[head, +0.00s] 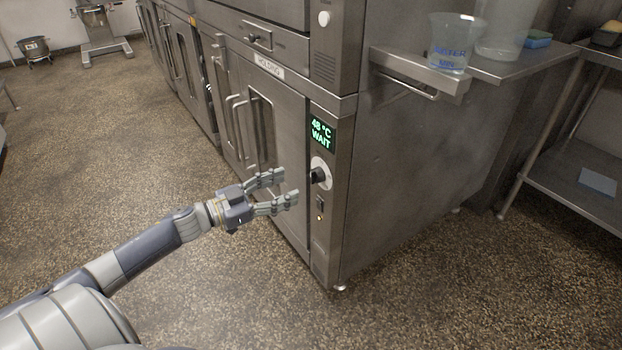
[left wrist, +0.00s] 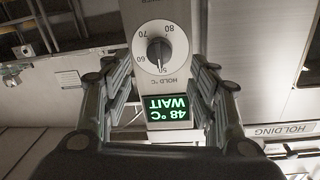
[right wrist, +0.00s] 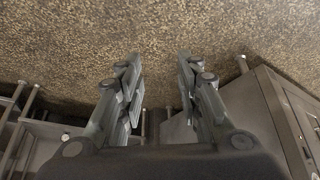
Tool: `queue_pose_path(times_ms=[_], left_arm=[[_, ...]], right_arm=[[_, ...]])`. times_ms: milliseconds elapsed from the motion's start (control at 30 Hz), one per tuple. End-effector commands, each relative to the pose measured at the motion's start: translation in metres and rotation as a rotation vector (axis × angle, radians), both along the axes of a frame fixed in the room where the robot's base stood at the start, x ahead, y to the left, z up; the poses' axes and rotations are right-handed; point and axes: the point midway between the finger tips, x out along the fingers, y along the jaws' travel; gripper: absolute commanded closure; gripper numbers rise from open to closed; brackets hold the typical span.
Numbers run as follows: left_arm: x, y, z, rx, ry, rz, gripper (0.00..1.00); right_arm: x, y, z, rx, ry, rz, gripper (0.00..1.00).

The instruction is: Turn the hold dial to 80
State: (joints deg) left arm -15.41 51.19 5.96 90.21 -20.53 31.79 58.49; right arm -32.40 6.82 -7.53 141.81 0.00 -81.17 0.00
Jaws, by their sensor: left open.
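The hold dial (head: 320,174) is a black knob on a round white plate, on the front panel of the steel holding cabinet. In the left wrist view the dial (left wrist: 160,50) appears upside down, marked 50, 60, 70 and 80. Its pointer is at about 50. The green display (head: 321,133) by the dial reads 48 °C WAIT. My left gripper (head: 282,185) is open and empty, just left of the dial and apart from it, with its fingers toward the panel. My right gripper (right wrist: 159,58) is open and empty over the floor, outside the head view.
A small switch with a lit lamp (head: 320,217) sits below the dial. The speckled floor (head: 190,280) in front is clear.

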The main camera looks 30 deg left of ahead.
Motion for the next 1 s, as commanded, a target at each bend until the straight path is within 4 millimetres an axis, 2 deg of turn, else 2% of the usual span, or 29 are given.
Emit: queue_pose_path(times_ms=[200,400,700,1000], left_arm=[[0.03,-0.015,0.0,0.001,-0.005,-0.001,0.46],[0.053,-0.027,0.0,0.0,-0.004,-0.001,0.46],[0.07,-0.035,0.0,0.0,-0.001,0.0,0.46],[0.071,-0.036,0.0,0.0,-0.001,0.0,0.46]], right_arm=[[0.039,0.013,0.014,0.04,-0.183,0.015,0.67],[0.065,0.022,0.032,0.069,-0.321,0.025,0.67],[0.081,0.028,0.046,0.091,-0.418,0.033,0.67],[0.082,0.028,0.048,0.092,-0.426,0.033,0.67]])
